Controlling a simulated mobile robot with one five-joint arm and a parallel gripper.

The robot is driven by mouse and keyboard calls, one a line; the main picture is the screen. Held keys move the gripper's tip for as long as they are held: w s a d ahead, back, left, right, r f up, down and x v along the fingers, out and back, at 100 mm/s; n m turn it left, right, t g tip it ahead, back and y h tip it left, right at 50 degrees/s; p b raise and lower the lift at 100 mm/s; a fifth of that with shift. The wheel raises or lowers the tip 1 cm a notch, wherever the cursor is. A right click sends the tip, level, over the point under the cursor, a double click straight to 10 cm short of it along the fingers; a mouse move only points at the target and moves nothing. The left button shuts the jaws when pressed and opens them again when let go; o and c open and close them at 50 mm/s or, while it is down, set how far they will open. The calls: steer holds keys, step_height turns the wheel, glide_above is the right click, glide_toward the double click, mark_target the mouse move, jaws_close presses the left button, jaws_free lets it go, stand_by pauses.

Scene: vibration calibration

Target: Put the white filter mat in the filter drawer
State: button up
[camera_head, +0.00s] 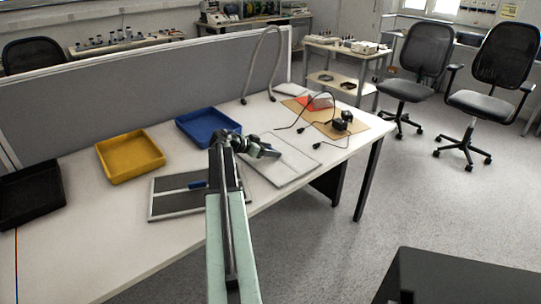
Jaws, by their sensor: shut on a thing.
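A flat white rectangular panel with a thin grey edge, which looks like the white filter mat (291,171), is at the right half of the table. My gripper (269,152) is at its far left part, seen from behind and small. It is shut, apparently on the mat; the grip point is too small to see clearly. A flat dark grey frame with a pale strip across it, possibly the filter drawer (172,205), lies left of my arm near the table's front edge. A small blue piece (198,184) is on it.
A yellow tray (130,172), a blue tray (222,117) and a black tray (32,212) stand along the table. Dark devices with cables (342,121) lie on a brown board at the right. A grey partition (120,98) closes the back.

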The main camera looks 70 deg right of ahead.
steer(key=shift+f, duration=0.1)
steer(key=o, duration=1.5)
steer(key=shift+r, duration=0.2)
